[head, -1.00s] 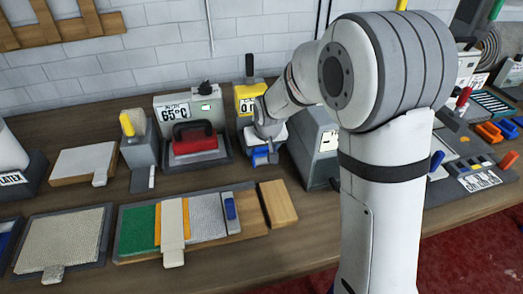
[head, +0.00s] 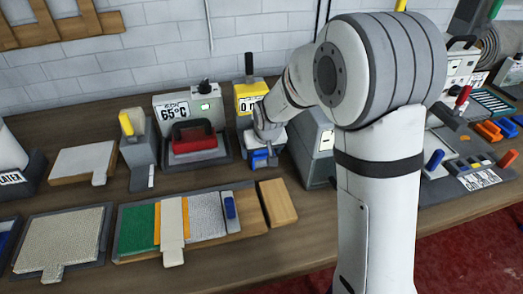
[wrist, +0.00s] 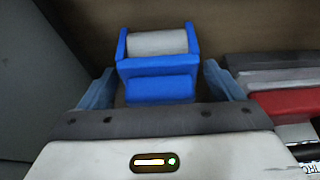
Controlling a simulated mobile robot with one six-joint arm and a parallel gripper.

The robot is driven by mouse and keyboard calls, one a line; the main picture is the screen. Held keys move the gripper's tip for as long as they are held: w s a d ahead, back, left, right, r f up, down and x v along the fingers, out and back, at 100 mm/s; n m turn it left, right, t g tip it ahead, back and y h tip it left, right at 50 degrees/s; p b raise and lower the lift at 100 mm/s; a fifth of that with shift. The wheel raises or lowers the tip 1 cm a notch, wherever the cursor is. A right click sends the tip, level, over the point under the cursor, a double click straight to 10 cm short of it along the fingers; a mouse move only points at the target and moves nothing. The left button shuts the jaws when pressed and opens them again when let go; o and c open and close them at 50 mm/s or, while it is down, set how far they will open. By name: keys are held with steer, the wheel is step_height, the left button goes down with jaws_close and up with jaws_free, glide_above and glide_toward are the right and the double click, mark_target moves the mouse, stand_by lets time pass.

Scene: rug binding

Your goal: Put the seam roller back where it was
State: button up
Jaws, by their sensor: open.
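The seam roller shows in the wrist view as a blue frame (wrist: 158,88) with a pale grey roller (wrist: 157,43) at its far end. It lies on the brown bench top. My gripper (wrist: 159,77) is open, with one light blue finger on either side of the blue frame. Gaps show between the fingers and the frame. In the head view my gripper (head: 263,155) is low over the bench, in front of the yellow device, with blue showing at its tip. The roller's near end is hidden behind the gripper body.
A board with green, orange and grey pieces (head: 248,225) and a wooden block (head: 278,202) lie in front.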

steer(key=shift+r, duration=0.25)
steer(key=v, duration=1.2)
steer(key=shift+b, duration=0.4)
steer(key=shift+s+f, duration=0.2)
